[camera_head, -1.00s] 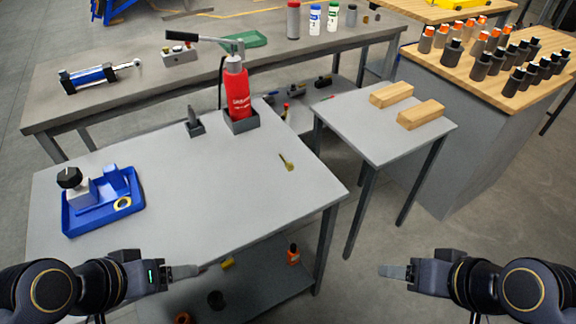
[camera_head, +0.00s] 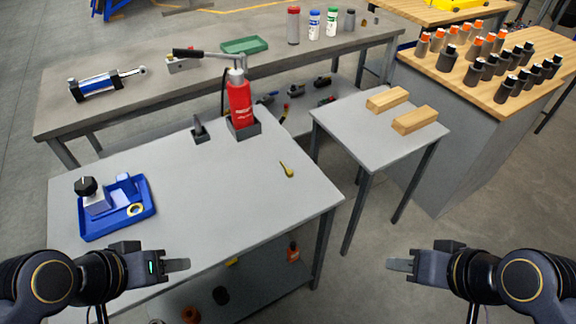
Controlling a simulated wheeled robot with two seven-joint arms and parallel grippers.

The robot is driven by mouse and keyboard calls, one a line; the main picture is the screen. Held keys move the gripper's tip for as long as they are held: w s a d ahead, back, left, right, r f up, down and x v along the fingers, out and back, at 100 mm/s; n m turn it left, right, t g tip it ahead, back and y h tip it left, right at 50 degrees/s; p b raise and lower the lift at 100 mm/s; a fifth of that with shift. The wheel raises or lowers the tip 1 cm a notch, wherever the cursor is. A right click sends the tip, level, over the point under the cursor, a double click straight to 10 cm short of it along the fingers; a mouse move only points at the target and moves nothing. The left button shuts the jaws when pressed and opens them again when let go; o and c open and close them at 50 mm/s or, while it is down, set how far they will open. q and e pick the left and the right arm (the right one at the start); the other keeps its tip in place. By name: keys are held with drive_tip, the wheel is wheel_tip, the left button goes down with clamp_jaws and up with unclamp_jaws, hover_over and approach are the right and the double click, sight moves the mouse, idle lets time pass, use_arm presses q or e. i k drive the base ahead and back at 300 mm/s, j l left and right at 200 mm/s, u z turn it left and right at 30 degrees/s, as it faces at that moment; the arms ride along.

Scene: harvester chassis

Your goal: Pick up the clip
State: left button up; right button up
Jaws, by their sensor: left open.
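A small yellow piece (camera_head: 287,169), which looks like the clip, lies on the right part of the near grey table (camera_head: 225,195). It is too small to make out its exact shape. My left gripper (camera_head: 184,265) is open and empty, over the table's front edge, well to the lower left of the yellow piece. My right gripper (camera_head: 394,264) is apart from everything, over the floor to the right of the near table. Its fingers are seen from the side, so their gap is hidden. Neither gripper touches the yellow piece.
On the near table stand a blue tray (camera_head: 147,225) with parts, a red bottle jack (camera_head: 240,103) and a small dark holder (camera_head: 199,133). A side table (camera_head: 365,140) with wooden blocks (camera_head: 414,120) stands at the right. The table around the yellow piece is clear.

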sight(289, 172)
drive_tip(key=k+u, duration=0.35)
drive_tip(key=k+j+u, duration=0.15)
drive_tip(key=u, duration=0.65)
drive_tip(key=l+u, duration=0.15)
drive_tip(key=u, duration=0.85)
drive_tip(key=l+u, duration=0.1)
drive_tip(key=u, duration=0.35)
drive_tip(key=k+u, duration=0.1)
drive_tip(key=u, duration=0.4)
drive_tip(key=k+l, duration=0.3)
drive_tip(key=l, duration=0.2)
drive_tip(key=k+l, duration=0.3)
drive_tip(key=l, duration=0.25)
drive_tip(key=k+l+u, duration=0.1)
drive_tip(key=k+l, duration=0.25)
drive_tip(key=l, duration=0.15)
drive_tip(key=k+l, duration=0.3)
drive_tip(key=l, duration=0.2)
drive_tip(key=k+l, duration=0.35)
drive_tip(key=l, duration=0.15)
drive_tip(key=u, duration=0.05)
